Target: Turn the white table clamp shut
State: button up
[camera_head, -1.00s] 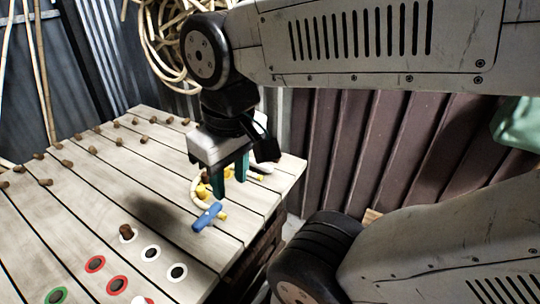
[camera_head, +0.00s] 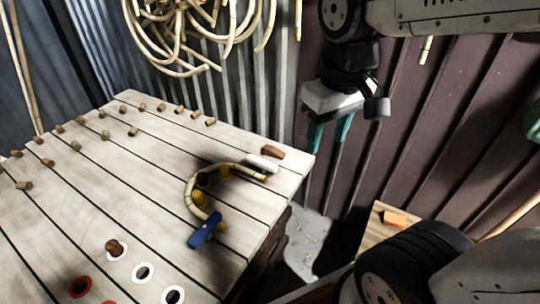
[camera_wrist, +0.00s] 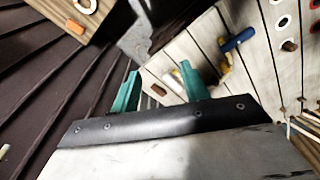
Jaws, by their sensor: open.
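The white table clamp (camera_head: 263,162) lies at the far right part of the slatted table (camera_head: 110,215), by the end of a bent rattan strip (camera_head: 188,190). In the wrist view it shows partly (camera_wrist: 176,74), beside a teal finger. The blue clamp (camera_head: 204,230) is at the strip's other end and shows in the wrist view too (camera_wrist: 237,40). My gripper (camera_head: 327,138) has two teal fingers spread apart with nothing between them. In the head view it appears right of the table's edge, apart from the white clamp; its fingertips also show in the wrist view (camera_wrist: 158,72).
Yellow pegs (camera_head: 224,171) stand inside the strip's curve. A brown block (camera_head: 273,152) sits beside the white clamp. Several brown pegs and ringed holes (camera_head: 143,273) dot the table. A wooden surface with an orange block (camera_head: 395,219) is at right. A corrugated wall rises behind.

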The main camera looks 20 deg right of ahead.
jog(key=w+a+f+n, duration=0.1)
jog(key=w+f+n, duration=0.15)
jog(key=w, duration=0.45)
jog(key=w+f+n, duration=0.1)
jog(key=w+f, duration=0.3)
jog(key=w, duration=0.4)
jog(key=n+g, duration=0.1)
jog(key=n, duration=0.1)
send_over(262, 161)
notch_tip(262, 161, down, 11)
jog(key=shift+d, duration=0.1)
notch_tip(262, 161, down, 8)
jog(key=shift+w+f, duration=0.1)
jog(key=c, duration=1)
